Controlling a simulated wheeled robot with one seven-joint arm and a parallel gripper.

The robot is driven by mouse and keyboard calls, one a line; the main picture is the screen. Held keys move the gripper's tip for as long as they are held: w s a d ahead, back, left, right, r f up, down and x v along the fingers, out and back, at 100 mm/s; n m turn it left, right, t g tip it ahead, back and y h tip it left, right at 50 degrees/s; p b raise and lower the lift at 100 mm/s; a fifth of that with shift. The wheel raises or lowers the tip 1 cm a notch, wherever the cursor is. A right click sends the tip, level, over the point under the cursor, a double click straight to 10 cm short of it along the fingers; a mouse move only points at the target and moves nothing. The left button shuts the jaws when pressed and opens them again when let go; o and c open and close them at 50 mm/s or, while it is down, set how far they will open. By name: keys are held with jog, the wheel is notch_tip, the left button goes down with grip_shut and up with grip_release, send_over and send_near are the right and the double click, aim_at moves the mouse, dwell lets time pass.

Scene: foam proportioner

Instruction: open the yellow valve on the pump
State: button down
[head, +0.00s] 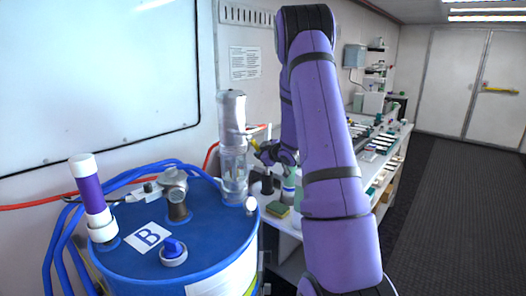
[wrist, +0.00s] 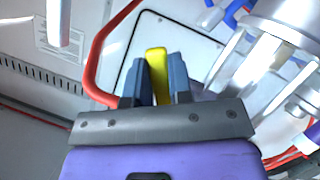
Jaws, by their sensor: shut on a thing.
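The yellow valve handle (wrist: 157,72) stands between the two blue-grey fingers of my gripper (wrist: 158,82) in the wrist view. My gripper is shut on it, and the fingers hide its sides and lower part. In the head view my gripper (head: 266,152) is beside the pump (head: 233,125), a clear and white upright cylinder on the blue drum. The pump's clear and metal body also shows at the upper right of the wrist view (wrist: 284,38). The valve's body and how far the handle is turned cannot be made out.
The blue drum (head: 205,258) fills the lower left, with a purple-and-white tube (head: 89,195) and a blue cap (head: 173,250) on top. A red hose (wrist: 93,75) runs close to my gripper. A bench (head: 290,222) with a sponge (head: 278,209) stands behind my arm. Open floor lies right.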

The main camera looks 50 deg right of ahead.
jog(key=shift+s+a+f+m+g+y, duration=0.15)
jog(key=shift+a+f+m+y, duration=0.1)
jog(key=shift+a+m+y, duration=0.7)
jog(key=shift+a+f+m+g+y, duration=0.2)
jog(key=shift+a+m+y, duration=0.4)
jog(key=shift+m, duration=0.65)
jog(key=c, duration=1)
grip_release()
jog(key=shift+d, duration=0.1)
